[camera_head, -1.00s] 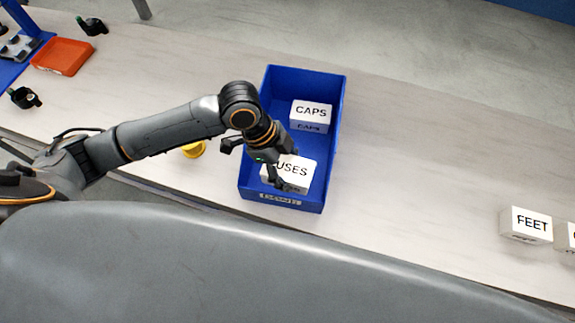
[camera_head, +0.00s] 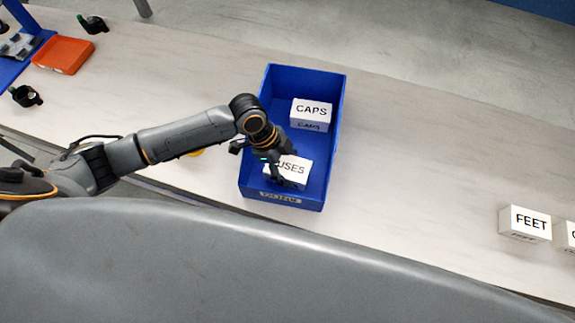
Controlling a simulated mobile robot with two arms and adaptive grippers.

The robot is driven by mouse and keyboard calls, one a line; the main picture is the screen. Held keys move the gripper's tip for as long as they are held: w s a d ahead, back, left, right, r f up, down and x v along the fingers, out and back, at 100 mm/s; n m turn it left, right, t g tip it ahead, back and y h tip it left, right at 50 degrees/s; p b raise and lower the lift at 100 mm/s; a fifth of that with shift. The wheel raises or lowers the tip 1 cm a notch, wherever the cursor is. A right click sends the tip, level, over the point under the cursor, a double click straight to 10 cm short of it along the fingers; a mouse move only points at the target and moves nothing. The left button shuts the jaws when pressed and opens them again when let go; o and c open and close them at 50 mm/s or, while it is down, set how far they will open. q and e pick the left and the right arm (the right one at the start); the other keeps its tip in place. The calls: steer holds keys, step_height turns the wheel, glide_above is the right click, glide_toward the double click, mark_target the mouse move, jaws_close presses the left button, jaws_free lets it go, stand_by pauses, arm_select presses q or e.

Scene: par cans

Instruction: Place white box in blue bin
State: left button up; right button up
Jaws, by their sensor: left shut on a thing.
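The blue bin (camera_head: 334,150) stands on the table in the middle of the view. A white box marked CAPS (camera_head: 311,111) sits in its far part. A second white box, whose visible letters read "USES" (camera_head: 294,168), is in the near part of the bin. My left gripper (camera_head: 283,170) reaches in over the bin's left wall and is shut on this near box, hiding its left side. I cannot tell whether that box touches the bin floor. My right gripper is not in view.
A white box marked FEET (camera_head: 526,223) stands at the right, with another white box (camera_head: 571,237) cut off by the edge. An orange tray (camera_head: 63,56) and dark small parts (camera_head: 25,96) lie at the left.

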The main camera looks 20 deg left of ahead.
arm_select(q)
steer(key=o, duration=1.1)
steer(key=shift+o, duration=0.7)
steer(key=shift+r, duration=0.15)
steer(key=v, duration=1.2)
